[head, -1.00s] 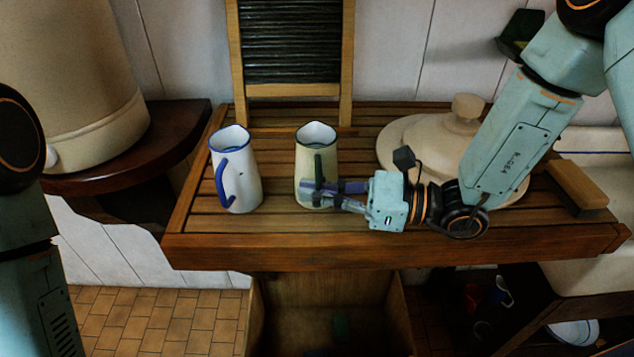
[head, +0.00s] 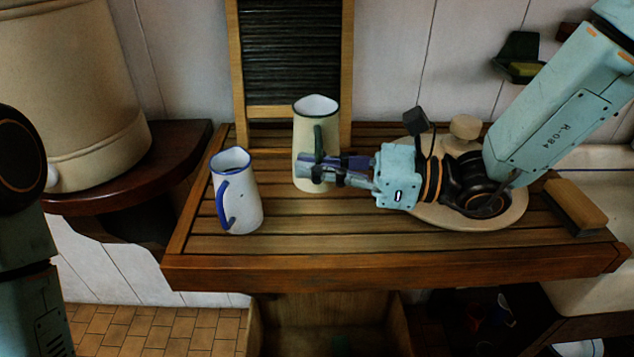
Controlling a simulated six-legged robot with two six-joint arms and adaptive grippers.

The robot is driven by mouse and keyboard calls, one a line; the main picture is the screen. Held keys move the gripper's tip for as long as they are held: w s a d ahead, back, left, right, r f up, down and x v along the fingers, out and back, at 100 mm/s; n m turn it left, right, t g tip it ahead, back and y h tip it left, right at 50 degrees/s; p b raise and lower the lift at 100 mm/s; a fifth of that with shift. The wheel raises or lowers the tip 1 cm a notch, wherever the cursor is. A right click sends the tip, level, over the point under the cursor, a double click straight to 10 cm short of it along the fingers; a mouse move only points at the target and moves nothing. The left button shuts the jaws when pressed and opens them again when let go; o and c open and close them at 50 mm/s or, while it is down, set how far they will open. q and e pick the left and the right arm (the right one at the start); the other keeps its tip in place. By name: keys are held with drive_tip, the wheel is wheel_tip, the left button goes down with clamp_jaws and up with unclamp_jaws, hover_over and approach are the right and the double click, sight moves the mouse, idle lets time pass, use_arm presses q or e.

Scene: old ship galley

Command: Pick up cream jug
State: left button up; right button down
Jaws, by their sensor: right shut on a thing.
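The cream jug (head: 305,135), with a dark green rim and handle, is upright in the middle of the head view. My right gripper (head: 328,170) comes from the right and is shut on its handle side, low on the jug. My left gripper is out of the picture; only part of my left arm shows at the left edge.
A round cream lid (head: 512,213) with a knob lies behind my right arm. A wooden brush or block (head: 575,207) lies at the table's right end. A washboard (head: 293,60) leans at the back. A large cream container (head: 75,110) stands on a dark shelf at left.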

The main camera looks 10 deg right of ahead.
drive_tip(key=shift+r, duration=4.35)
